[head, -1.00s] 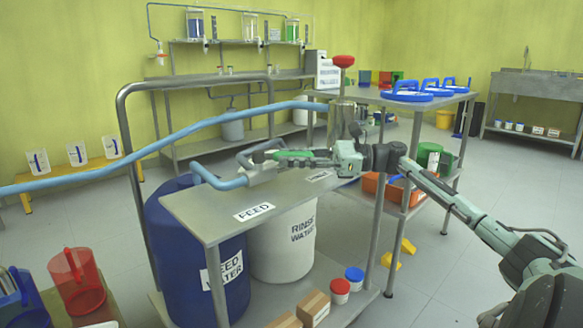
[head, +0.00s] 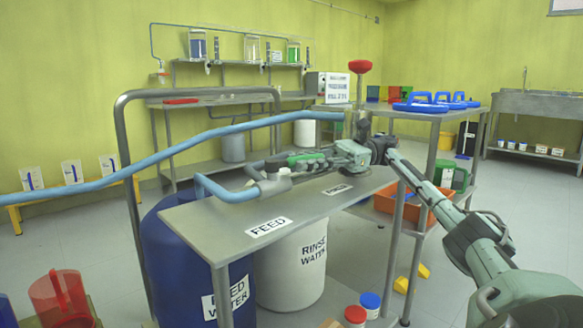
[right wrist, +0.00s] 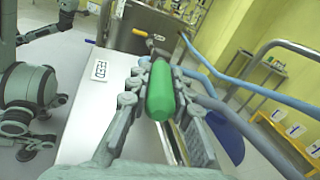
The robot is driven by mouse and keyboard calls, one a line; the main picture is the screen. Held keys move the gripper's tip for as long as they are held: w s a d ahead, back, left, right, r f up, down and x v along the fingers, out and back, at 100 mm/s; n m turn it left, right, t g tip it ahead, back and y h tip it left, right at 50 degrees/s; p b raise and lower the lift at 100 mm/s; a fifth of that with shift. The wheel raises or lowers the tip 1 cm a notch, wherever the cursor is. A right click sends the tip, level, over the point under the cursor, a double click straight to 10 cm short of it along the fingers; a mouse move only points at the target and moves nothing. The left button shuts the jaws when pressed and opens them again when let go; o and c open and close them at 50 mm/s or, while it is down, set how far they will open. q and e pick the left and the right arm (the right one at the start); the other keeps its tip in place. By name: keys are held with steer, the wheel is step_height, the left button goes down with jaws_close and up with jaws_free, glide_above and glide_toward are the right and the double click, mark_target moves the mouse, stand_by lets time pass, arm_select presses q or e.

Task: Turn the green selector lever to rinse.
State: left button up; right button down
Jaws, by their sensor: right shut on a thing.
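The green selector lever (head: 304,158) sits on a grey valve (head: 272,184) above the metal bench, where blue and grey pipes meet. In the head view it points away from the valve to the upper right. My right gripper (head: 297,161) is shut on the lever. In the right wrist view, the green grip (right wrist: 160,92) lies lengthwise between the two fingers. The FEED label (head: 268,227) is at the bench's front, and a second label (head: 338,190), too small to read surely, is farther right. My left gripper is not in view.
A long blue pipe (head: 150,159) crosses above the bench (head: 225,222) from the left. A grey rail (head: 125,140) stands at its left. A blue feed drum (head: 180,250) and a white rinse drum (head: 290,275) are below. A red knob (head: 360,66) rises behind my gripper.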

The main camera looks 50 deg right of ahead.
steer(key=shift+w, duration=0.1)
stand_by(0.3)
steer(key=c, duration=1.3)
jaws_free()
steer(key=shift+c, duration=0.2)
step_height(320, 180, up, 10)
steer(key=shift+r, duration=0.1)
steer(key=shift+c, duration=0.4)
